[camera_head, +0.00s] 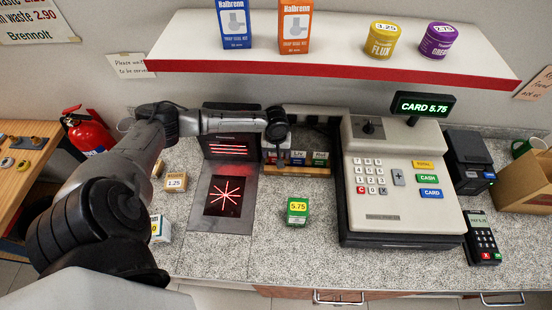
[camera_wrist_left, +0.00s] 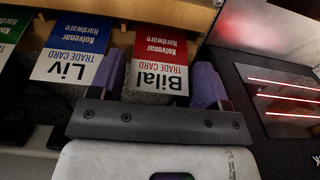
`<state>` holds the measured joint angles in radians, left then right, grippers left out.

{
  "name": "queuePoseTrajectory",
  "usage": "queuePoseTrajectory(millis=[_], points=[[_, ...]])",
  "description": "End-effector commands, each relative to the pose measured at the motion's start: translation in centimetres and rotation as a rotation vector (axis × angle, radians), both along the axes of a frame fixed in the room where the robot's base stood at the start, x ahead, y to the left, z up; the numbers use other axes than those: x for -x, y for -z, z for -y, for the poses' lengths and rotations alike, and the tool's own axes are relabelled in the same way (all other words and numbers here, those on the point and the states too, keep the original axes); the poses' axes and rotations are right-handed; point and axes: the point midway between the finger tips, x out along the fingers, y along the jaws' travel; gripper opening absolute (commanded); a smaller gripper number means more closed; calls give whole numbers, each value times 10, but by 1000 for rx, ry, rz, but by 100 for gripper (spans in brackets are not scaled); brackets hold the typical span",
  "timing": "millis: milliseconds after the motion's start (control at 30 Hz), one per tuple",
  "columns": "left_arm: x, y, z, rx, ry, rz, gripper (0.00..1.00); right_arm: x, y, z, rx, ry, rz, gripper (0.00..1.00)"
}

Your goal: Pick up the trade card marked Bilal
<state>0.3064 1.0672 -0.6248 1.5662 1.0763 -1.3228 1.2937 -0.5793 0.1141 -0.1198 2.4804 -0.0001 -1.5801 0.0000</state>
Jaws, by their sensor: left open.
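The Bilal trade card (camera_wrist_left: 160,65) is red and white and stands in a wooden card rack (camera_head: 300,171) on the counter. In the left wrist view its name shows upside down. My left gripper (camera_wrist_left: 158,82) is open, with one purple fingertip on either side of the card; I cannot tell whether they touch it. In the head view the gripper (camera_head: 283,153) reaches down at the rack's left end and hides most of this card. The blue Liv card (camera_wrist_left: 72,50) stands beside it, close to one fingertip. My right gripper is not in view.
A green card (camera_head: 320,158) stands at the rack's right end. The scanner (camera_head: 202,211) with red lines is left of the rack, the cash register (camera_head: 400,215) right. A green box marked 5.75 (camera_head: 297,211) stands in front. A shelf (camera_head: 330,62) overhangs behind.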

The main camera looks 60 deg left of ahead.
Motion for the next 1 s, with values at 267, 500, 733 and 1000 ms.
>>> queuePoseTrajectory(millis=[267, 500, 733, 1000], points=[[0, 0, 0, 0, 0, 0, 60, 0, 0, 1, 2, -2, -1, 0], [0, 0, 0, 0, 0, 0, 37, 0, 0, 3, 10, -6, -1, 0], [0, 0, 0, 0, 0, 0, 34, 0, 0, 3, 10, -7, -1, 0], [0, -15, 0, 1, 1, 2, 34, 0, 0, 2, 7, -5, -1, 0]])
